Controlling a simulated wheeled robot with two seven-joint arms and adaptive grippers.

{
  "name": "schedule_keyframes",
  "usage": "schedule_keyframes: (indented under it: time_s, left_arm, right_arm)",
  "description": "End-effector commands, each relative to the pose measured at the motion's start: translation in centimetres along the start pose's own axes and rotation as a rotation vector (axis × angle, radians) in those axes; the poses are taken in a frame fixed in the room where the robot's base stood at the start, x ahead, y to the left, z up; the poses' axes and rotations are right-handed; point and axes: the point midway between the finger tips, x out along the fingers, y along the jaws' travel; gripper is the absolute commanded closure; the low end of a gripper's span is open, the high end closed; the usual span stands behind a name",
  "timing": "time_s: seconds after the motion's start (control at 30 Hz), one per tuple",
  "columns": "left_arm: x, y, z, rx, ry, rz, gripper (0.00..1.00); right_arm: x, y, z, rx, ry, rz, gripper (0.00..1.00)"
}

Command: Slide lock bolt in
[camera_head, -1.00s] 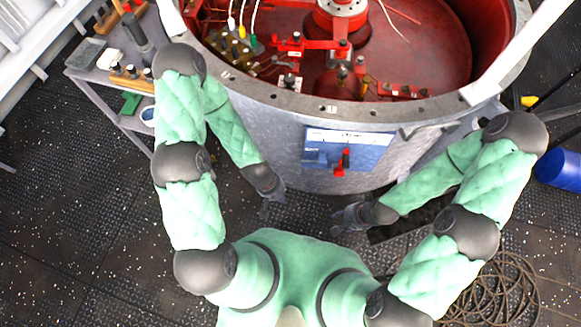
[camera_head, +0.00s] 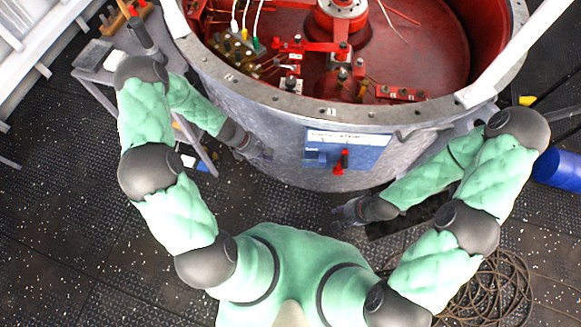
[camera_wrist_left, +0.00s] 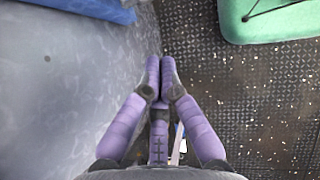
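A blue panel (camera_head: 368,150) with a white label strip is mounted on the outside of the grey round tank. A red lock bolt with a black part (camera_head: 341,160) stands out from the panel's lower middle. My left gripper (camera_head: 262,152) is beside the tank wall, left of the panel and apart from the bolt. In the left wrist view its purple fingers (camera_wrist_left: 160,66) converge with their tips together and nothing visible between them. My right gripper (camera_head: 340,213) is low, below the bolt and apart from it; its fingers are too small to read.
The tank's grey rim (camera_head: 330,112) surrounds a red interior with fittings. A side table (camera_head: 95,62) stands at the upper left. A blue drum (camera_head: 560,168) lies at the right, and coiled cable (camera_head: 500,290) is on the dark floor. The space before the panel is clear.

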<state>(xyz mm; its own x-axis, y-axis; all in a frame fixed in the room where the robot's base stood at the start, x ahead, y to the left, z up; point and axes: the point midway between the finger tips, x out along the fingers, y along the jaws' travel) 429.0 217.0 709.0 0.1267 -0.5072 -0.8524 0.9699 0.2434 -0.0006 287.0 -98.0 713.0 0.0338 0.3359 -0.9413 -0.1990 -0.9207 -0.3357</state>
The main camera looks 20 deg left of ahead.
Motion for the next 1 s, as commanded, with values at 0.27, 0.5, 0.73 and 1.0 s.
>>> schedule_keyframes:
  time_s: [0.27,0.5,0.73,1.0]
  left_arm:
    - [3.6,-0.1,-0.1,0.003,0.0,-0.003,1.0]
    - [8.2,-0.1,-0.1,0.002,0.001,-0.003,1.0]
    - [11.6,-0.1,0.8,0.006,0.001,-0.002,1.0]
    - [13.3,-0.1,2.0,0.004,0.001,-0.001,1.0]
  right_arm:
    - [1.4,0.5,-0.1,0.0,0.0,0.0,0.6]
    - [3.0,1.1,-0.1,0.0,0.0,0.0,0.6]
    - [4.2,1.5,-0.2,0.0,0.0,0.0,0.6]
    - [4.8,1.7,-0.2,0.0,0.0,0.0,0.6]
